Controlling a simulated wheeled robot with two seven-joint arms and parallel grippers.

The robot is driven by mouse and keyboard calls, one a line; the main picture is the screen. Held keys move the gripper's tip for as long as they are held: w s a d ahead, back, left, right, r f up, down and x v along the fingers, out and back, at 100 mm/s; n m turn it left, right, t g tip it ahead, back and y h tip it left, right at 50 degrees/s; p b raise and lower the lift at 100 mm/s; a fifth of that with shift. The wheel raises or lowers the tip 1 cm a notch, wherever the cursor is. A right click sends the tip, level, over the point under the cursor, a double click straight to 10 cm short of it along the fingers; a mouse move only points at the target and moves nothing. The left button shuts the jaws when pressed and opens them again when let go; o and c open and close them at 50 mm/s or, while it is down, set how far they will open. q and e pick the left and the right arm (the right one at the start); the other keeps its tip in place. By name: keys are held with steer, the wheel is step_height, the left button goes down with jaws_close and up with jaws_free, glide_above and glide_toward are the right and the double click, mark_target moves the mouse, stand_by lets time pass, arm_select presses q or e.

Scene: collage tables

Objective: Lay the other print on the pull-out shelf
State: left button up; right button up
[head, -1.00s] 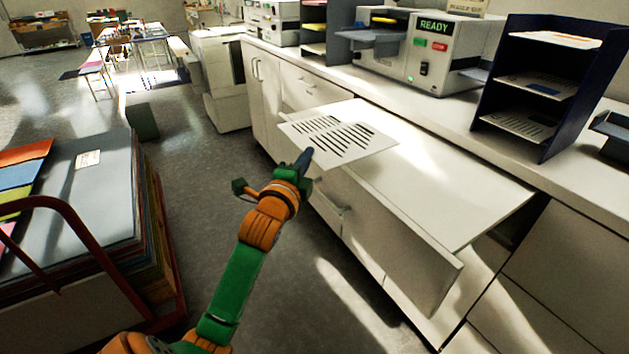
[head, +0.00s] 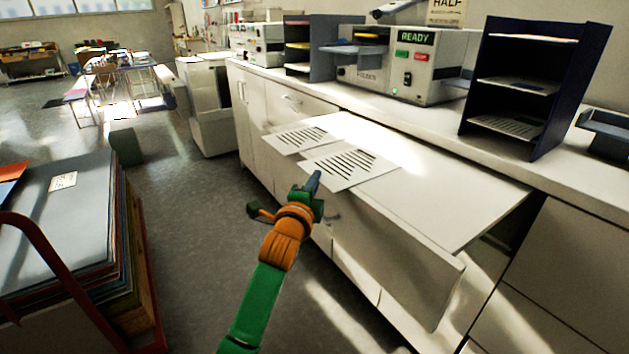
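Two white prints with dark slanted stripes are at the left end of the white pull-out shelf (head: 450,200) in the head view. One print (head: 285,141) is at the far left, its near edge reaching the shelf's front. The other print (head: 368,171) is just right of it and nearer me. My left gripper (head: 313,182) is at this nearer print's front-left edge, its dark fingers close together and apparently shut on it. I cannot tell whether this print touches the shelf or is slightly above it. My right gripper is out of view.
Behind the shelf, the counter holds a machine marked READY (head: 412,70) and a dark sorter rack (head: 545,100) with papers. A cart with stacked boards (head: 80,220) stands at the left. The right part of the shelf is bare. Open floor lies between cart and cabinets.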

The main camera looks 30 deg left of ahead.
arm_select(q)
steer(key=o, duration=0.4)
steer(key=shift+s, duration=0.1)
steer(key=v, duration=0.7)
